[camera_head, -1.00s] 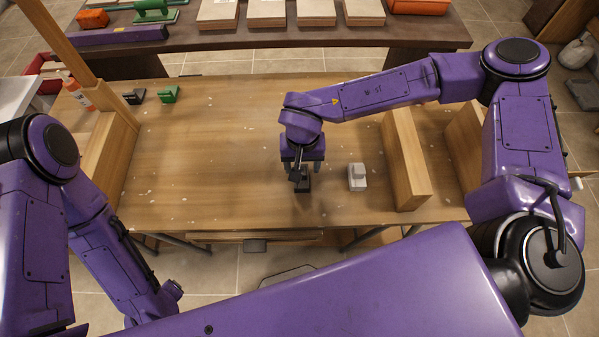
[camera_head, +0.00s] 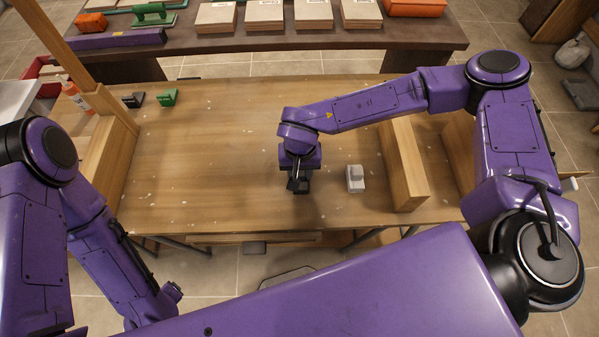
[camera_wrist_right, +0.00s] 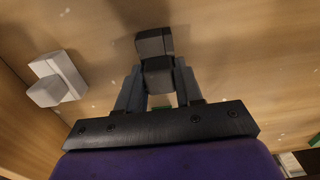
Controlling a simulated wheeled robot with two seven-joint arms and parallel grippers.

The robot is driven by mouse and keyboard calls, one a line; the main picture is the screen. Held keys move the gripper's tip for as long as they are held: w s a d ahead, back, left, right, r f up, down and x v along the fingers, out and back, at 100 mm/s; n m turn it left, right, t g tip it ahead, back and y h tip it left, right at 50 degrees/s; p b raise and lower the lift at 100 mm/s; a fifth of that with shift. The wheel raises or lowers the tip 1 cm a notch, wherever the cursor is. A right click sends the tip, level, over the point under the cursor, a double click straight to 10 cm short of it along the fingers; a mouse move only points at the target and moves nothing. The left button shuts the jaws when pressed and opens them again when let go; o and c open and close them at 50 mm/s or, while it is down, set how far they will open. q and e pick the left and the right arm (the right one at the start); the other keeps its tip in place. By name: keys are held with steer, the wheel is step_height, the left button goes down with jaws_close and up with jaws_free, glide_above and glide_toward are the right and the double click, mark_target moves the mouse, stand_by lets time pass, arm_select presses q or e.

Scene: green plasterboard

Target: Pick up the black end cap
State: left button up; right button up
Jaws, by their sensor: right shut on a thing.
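The black end cap (camera_head: 302,187) is at the front middle of the wooden worktable (camera_head: 215,150). My right gripper (camera_head: 298,178) is down over it and shut on it. In the right wrist view the dark, blocky cap (camera_wrist_right: 154,44) sits between the two fingers of the gripper (camera_wrist_right: 158,78). The gripper covers part of the cap in the head view, and I cannot tell whether it still touches the table. My left arm hangs at the left, and its gripper does not show.
A white block-shaped piece (camera_head: 355,179) stands just right of the gripper. A second black piece (camera_head: 134,100) and a green one (camera_head: 168,97) lie at the back left. A wooden board (camera_head: 403,165) stands upright on the right. The table's middle left is clear.

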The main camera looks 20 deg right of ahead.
mark_target(305, 189)
step_height(305, 189, up, 3)
steer(key=shift+f, duration=0.1)
steer(key=s+r+p, duration=0.9)
steer(key=s+p, duration=0.2)
steer(key=s, duration=0.3)
steer(key=shift+d+r, duration=0.25)
steer(key=shift+r, duration=0.1)
